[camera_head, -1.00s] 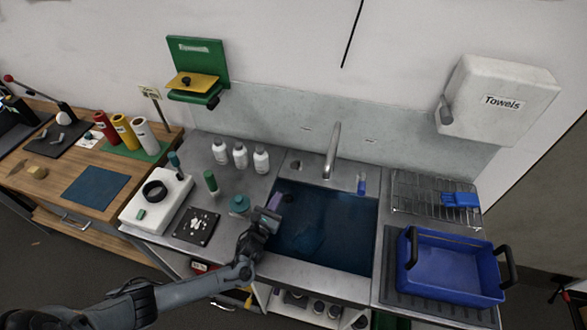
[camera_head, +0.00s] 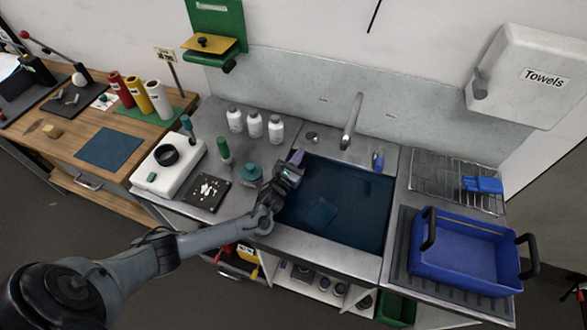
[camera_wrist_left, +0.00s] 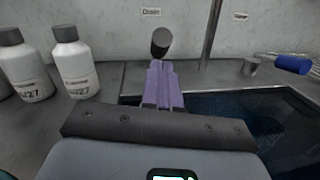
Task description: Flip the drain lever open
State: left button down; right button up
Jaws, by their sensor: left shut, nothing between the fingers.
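The drain lever (camera_wrist_left: 161,42) shows in the left wrist view as a dark, round-ended knob below a label reading "Drain" (camera_wrist_left: 151,12). In the head view it is the small dark fitting (camera_head: 312,137) on the metal deck behind the sink, left of the faucet. My left gripper (camera_head: 297,156) is at the sink's back left corner, in front of the lever. Its purple fingers (camera_wrist_left: 162,82) are shut with nothing between them and point at the lever. The fingertips overlap the lever's lower part in the wrist view; I cannot tell whether they touch. My right gripper is not in view.
The faucet (camera_head: 352,122) rises right of the lever, with a blue-handled fitting (camera_head: 378,161) beyond. White bottles (camera_head: 255,126) stand left of the lever. The sink basin (camera_head: 345,205) holds dark blue liquid. A blue tray (camera_head: 465,262) sits at the right.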

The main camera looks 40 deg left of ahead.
aim_at(313, 135)
pick_arm(q)
jog(key=b+x, duration=0.2)
jog(key=x, duration=0.1)
jog(key=shift+w+a, duration=0.1)
jog(key=shift+w, duration=0.25)
jog(key=shift+r, duration=0.1)
